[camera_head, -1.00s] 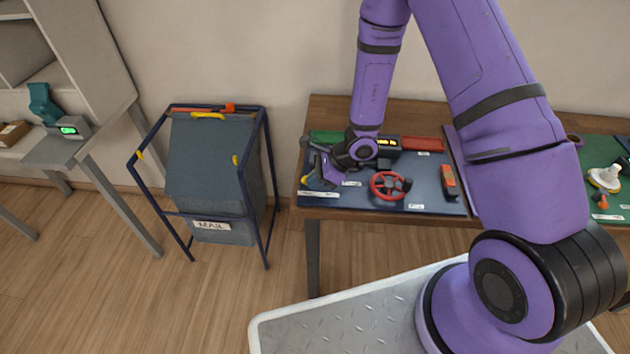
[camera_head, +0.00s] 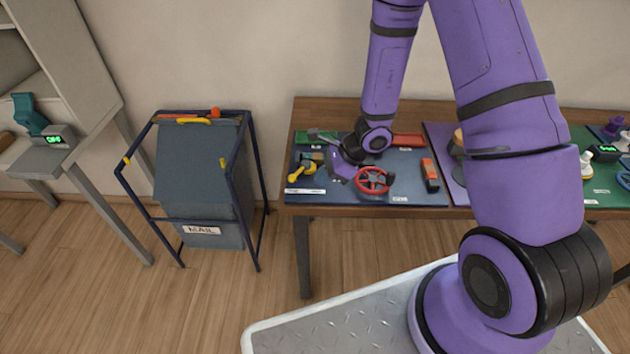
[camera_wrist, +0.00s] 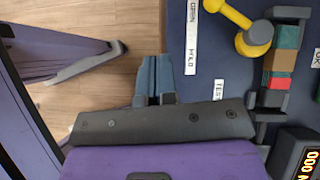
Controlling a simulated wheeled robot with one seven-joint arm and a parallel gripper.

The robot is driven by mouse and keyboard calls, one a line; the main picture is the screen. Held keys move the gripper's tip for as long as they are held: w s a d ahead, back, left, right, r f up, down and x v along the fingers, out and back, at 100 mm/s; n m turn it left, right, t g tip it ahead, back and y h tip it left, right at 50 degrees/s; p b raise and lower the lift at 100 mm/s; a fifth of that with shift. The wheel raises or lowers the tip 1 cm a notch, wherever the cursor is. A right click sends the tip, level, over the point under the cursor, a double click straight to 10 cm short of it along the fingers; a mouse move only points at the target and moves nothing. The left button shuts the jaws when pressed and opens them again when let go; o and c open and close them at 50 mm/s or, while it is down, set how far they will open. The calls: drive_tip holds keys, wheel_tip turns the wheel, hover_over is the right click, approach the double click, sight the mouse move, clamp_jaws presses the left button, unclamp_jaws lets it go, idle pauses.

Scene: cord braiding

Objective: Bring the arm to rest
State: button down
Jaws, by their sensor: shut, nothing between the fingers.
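My gripper (camera_wrist: 154,66) shows at the middle of the wrist view, its two blue-grey fingers side by side and shut with nothing between them. In the head view my arm reaches down over the blue panel (camera_head: 410,192) on the wooden table, and my gripper (camera_head: 341,166) is above its left part. The fingertips are too small to make out there. The wrist view shows the fingers over the floor beside the panel's edge. A yellow handle (camera_wrist: 246,38) and a column of coloured blocks (camera_wrist: 284,58) lie to their right.
A red wheel (camera_head: 373,181) and an orange-red switch (camera_head: 429,172) stand on the panel close to my gripper. A grey mail bin (camera_head: 200,175) in a blue frame stands left of the table. Bare floor (camera_head: 90,290) lies at the lower left.

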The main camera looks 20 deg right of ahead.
drive_tip(key=s+r+n, duration=0.3)
drive_tip(key=r+n, duration=0.1)
drive_tip(key=r, duration=0.4)
drive_tip(key=s+d+r+n, duration=0.1)
drive_tip(key=s+r+n, duration=0.15)
drive_tip(key=r, duration=0.65)
drive_tip(key=s+r+n, duration=0.2)
drive_tip(key=r+n, duration=0.3)
drive_tip(key=r, duration=0.3)
drive_tip(key=s+d+r+n+t+h, duration=0.1)
drive_tip(key=s+d+r+n+h, duration=0.2)
drive_tip(key=s+r, duration=0.4)
drive_tip(key=s+d+r+n+t+h, duration=0.2)
drive_tip(key=s+d+r+n+h, duration=0.2)
drive_tip(key=s+r, duration=0.4)
drive_tip(key=shift+d+r+n+t+h, duration=0.25)
drive_tip(key=shift+d+n+t+h, duration=0.05)
drive_tip(key=shift+d+n, duration=0.6)
